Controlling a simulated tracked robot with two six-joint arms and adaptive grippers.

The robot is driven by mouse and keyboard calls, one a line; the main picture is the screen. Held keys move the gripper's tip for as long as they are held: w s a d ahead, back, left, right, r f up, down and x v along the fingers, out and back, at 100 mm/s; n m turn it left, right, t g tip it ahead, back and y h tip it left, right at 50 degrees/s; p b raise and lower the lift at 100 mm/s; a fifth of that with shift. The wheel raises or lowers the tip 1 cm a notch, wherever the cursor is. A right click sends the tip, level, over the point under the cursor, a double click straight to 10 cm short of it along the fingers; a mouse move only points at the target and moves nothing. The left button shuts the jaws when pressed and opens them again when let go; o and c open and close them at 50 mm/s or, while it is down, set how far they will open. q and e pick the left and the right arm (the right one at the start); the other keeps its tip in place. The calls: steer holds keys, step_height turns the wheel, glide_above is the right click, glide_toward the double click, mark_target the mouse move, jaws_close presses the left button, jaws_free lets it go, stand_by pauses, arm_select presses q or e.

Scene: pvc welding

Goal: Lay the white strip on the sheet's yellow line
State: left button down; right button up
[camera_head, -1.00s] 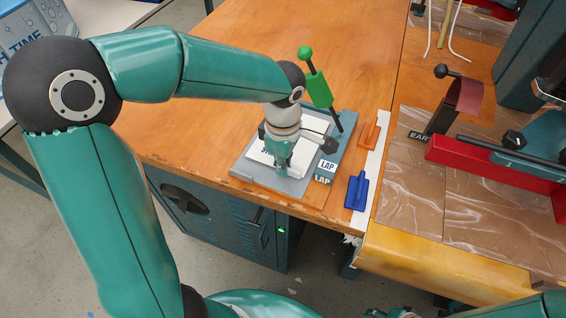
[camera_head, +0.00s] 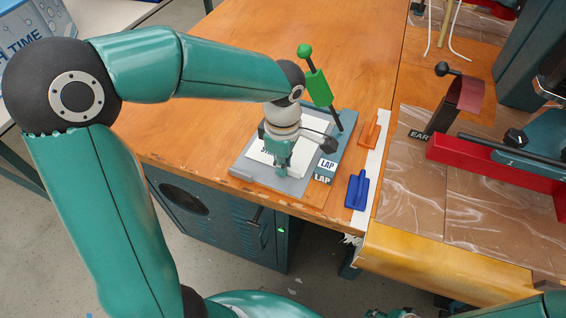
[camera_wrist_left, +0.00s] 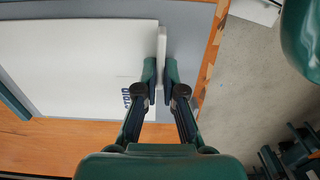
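My left gripper (camera_head: 283,168) points down over the grey board at the table's front edge. In the left wrist view its two fingers (camera_wrist_left: 160,82) stand close on both sides of a narrow white strip (camera_wrist_left: 162,45) and appear to touch it. The strip lies along the right edge of a white plate (camera_wrist_left: 80,60) with dark lettering, partly hidden by a finger. The plate (camera_head: 262,154) also shows under the gripper in the head view. I see no yellow line in either view. My right gripper is not in view.
The grey board (camera_head: 296,186) carries LAP labels. A green-handled tool (camera_head: 318,86) leans behind the gripper. A blue tool (camera_head: 357,190) and an orange tool (camera_head: 369,133) lie to the right. A red bar (camera_head: 470,160) stands farther right. The wooden table behind is clear.

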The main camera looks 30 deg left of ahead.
arm_select(q)
steer(key=c, duration=1.2)
jaws_free()
steer(key=shift+r, duration=0.15)
steer(key=shift+s+d+r+p, duration=0.1)
steer(key=shift+s+r+p, duration=0.15)
steer(key=shift+r+p, duration=0.45)
steer(key=shift+s+r+p, duration=0.2)
steer(key=shift+r+p, duration=0.2)
steer(key=shift+r, duration=0.55)
steer(key=s+d+r, duration=0.1)
steer(key=s+r, duration=0.2)
steer(key=s, duration=0.5)
steer(key=shift+d, duration=0.15)
